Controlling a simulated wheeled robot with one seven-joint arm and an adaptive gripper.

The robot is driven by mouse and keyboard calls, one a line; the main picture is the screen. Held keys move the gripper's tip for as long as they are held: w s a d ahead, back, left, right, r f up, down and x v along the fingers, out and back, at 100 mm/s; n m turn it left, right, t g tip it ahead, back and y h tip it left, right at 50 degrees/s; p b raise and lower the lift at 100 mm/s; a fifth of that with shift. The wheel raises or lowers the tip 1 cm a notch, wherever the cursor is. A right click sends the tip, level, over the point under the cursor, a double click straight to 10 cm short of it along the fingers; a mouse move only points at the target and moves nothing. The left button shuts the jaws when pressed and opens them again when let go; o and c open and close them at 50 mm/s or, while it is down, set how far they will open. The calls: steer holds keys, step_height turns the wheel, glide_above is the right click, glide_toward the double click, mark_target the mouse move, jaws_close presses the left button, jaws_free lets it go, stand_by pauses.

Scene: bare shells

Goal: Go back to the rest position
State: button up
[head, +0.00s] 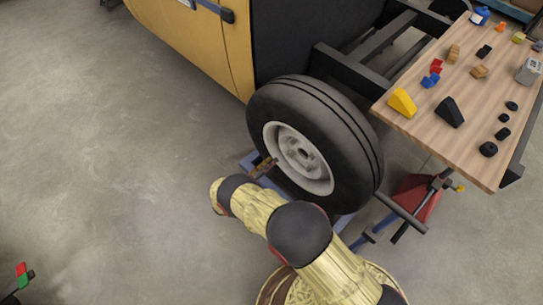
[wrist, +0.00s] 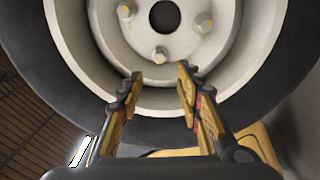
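My gripper (wrist: 158,90) is in front of a wheel with a pale rim (wrist: 235,45), seen close in the wrist view. Its two fingers are spread apart with nothing between them, below the hub and lug bolts. In the head view my gripper (head: 264,167) shows small at the lower left of the wheel (head: 345,130). My arm reaches forward from the bottom of the picture, bent at the elbow. I cannot tell whether the fingertips touch the rim.
A yellow vehicle body (head: 200,35) stands behind the wheel, with a dark frame beside it. A wooden table (head: 450,150) at the right holds wedges, blocks and small dark parts. A red jack (head: 415,195) stands below it.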

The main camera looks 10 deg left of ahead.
stand_by(0.3)
steer(key=s+d+f+n+g+h, duration=0.1)
steer(key=s+d+f+n+g, duration=0.3)
steer(key=s+d+f+n, duration=0.2)
steer(key=s+d+r+g, duration=0.3)
steer(key=s+r+g, duration=0.2)
steer(key=s+d+r+m+g+y+p, duration=0.1)
steer(key=s+d+r+g+y, duration=0.15)
steer(key=r, duration=0.85)
steer(key=s+d+r+m+g+y+p, duration=0.1)
steer(key=s+r+g+y, duration=0.15)
steer(key=r, duration=0.75)
steer(key=s+d+r+g+y+p, duration=0.1)
steer(key=s+d+r+g+y, duration=0.15)
steer(key=r, duration=0.85)
steer(key=s+d+r+m+t+y+p, duration=0.1)
steer(key=s+d+r+m+t, duration=0.1)
steer(key=r, duration=0.7)
steer(key=s+d+r+m+t+y+p, duration=0.1)
steer(key=s+d+r+m+t+y, duration=0.1)
steer(key=r, duration=0.7)
steer(key=s+d+r+m+t+y+p, duration=0.1)
steer(key=s+d+r+m+t+p, duration=0.1)
steer(key=d+r, duration=0.5)
steer(key=s+r+m+t, duration=0.1)
steer(key=s+r+t, duration=0.1)
steer(key=s+r, duration=0.1)
steer(key=shift+s+d+m, duration=0.3)
steer(key=shift+d, duration=0.05)
